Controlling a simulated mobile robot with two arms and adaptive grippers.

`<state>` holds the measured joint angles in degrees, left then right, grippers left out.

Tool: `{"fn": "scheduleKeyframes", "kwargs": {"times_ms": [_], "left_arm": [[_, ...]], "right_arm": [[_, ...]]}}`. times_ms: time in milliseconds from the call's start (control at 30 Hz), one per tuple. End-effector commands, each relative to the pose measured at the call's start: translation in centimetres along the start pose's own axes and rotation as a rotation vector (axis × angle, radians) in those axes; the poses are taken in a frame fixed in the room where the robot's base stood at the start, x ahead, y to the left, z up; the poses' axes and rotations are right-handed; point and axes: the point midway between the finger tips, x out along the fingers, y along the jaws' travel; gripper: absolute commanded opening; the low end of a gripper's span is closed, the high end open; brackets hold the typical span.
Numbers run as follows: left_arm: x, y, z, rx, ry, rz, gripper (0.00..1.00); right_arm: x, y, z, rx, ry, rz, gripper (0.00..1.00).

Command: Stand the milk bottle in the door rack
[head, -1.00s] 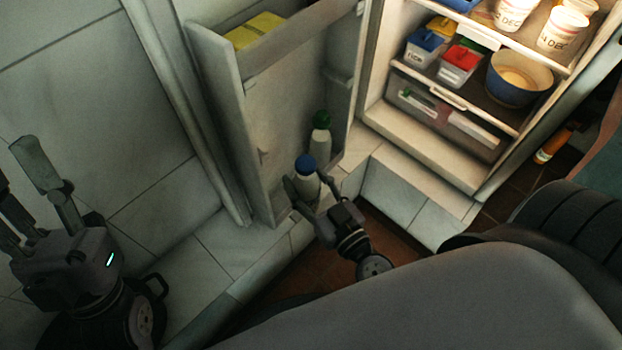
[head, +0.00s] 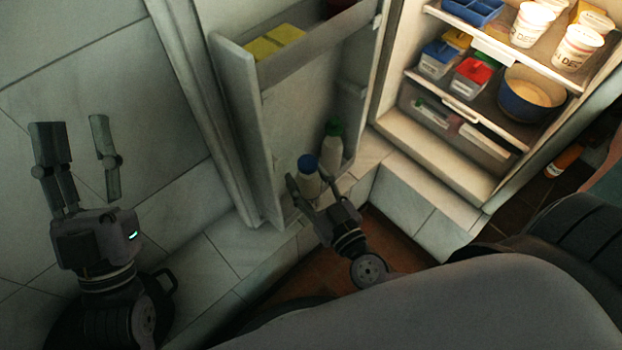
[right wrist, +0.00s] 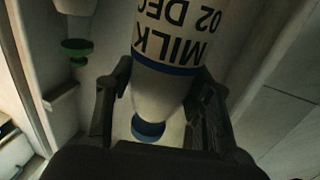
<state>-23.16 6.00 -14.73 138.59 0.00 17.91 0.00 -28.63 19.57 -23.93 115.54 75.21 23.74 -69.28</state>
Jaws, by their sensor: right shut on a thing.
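The milk bottle (head: 308,184) is white with a blue cap. My right gripper (head: 314,193) is shut around its body. In the right wrist view the bottle (right wrist: 166,60) shows its MILK 02 DEC label between the fingers. The bottle is at the low door rack (head: 286,212), left of a white bottle with a green cap (head: 332,152). Its base is hidden by the gripper, so I cannot tell whether it touches the rack floor. My left gripper (head: 76,135) is open and empty at the left, away from the rack.
The open fridge door has an upper rack (head: 300,58) holding a yellow block (head: 275,42). The fridge shelves at right hold cups (head: 532,24), small tubs (head: 472,76) and a blue bowl (head: 532,100). An orange bottle (head: 564,160) is at the far right.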

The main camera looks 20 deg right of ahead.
Motion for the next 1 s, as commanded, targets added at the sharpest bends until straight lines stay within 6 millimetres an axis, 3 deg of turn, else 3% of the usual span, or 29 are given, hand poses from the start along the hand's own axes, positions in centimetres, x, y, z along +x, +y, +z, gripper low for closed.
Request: {"fn": "scheduleKeyframes", "kwargs": {"times_ms": [1000], "left_arm": [[-1.5,-1.0,7.2,0.018,-0.423,-0.019,0.4]], "right_arm": [[3.0,-0.9,-0.3,0.001,0.005,0.001,0.0]]}}
